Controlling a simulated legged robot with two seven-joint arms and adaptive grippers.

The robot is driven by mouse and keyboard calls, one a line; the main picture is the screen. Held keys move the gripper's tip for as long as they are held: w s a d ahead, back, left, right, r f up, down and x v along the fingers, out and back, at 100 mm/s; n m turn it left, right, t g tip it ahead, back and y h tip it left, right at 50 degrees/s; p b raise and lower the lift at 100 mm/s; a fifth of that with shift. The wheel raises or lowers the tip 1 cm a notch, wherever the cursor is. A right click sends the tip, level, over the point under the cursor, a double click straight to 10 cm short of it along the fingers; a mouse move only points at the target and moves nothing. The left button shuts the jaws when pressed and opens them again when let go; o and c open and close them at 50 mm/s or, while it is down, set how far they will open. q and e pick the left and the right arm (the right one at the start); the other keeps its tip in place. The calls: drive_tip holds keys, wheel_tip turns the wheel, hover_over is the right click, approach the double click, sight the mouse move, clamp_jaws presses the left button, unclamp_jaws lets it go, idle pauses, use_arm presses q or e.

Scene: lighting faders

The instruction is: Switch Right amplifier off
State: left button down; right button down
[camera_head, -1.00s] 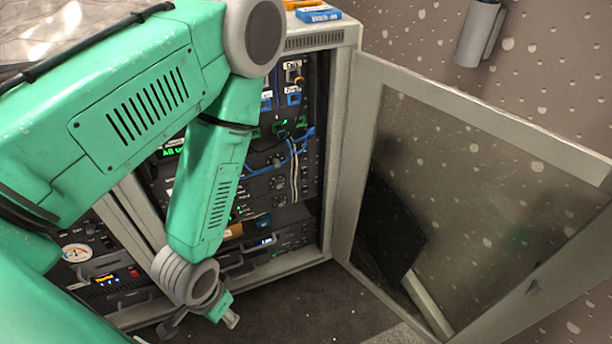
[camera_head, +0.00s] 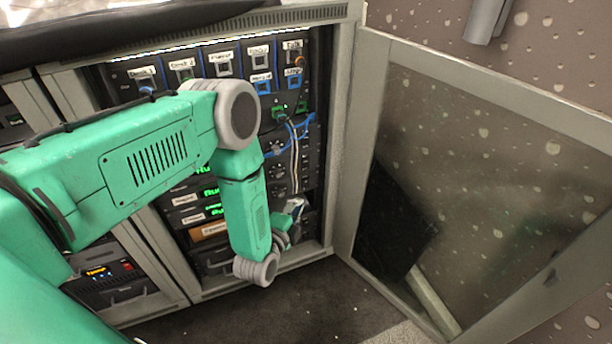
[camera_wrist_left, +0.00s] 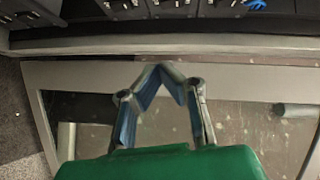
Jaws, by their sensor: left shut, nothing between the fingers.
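The equipment rack (camera_head: 344,140) stands open, with several labelled units inside. Units with green displays (camera_head: 211,193) sit low in the rack, partly behind my left arm. Their small labels are too blurred to read, so I cannot tell which is the Right amplifier, nor see its switch position. My left gripper (camera_head: 296,206) is at the lower right of the rack front, partly hidden by my wrist. In the left wrist view, the gripper (camera_wrist_left: 166,70) is shut and empty, its fingertips meeting below the rack's edge.
The rack's glazed door (camera_head: 480,190) is swung open to the right. Blue and white cables (camera_head: 296,140) hang on the rack front above my gripper. A second rack section (camera_head: 110,285) stands to the left. The dark floor (camera_head: 300,305) in front is clear.

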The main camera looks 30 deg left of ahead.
use_arm(q)
drive_tip(key=shift+w+a+r+m+t, duration=0.25)
drive_tip(key=shift+w+m+t, duration=0.05)
drive_tip(key=b, duration=0.4)
approach(309, 166)
drive_tip(key=w+d, duration=0.3)
drive_tip(key=w, duration=0.2)
drive_tip(key=shift+w+a+f+b, duration=0.15)
drive_tip(key=shift+w+a+b, duration=0.15)
drive_tip(key=shift+w+a, duration=0.35)
drive_tip(key=shift+w+a+f+b, duration=0.15)
drive_tip(key=shift+w+a+b, duration=0.2)
drive_tip(key=shift+a, duration=0.6)
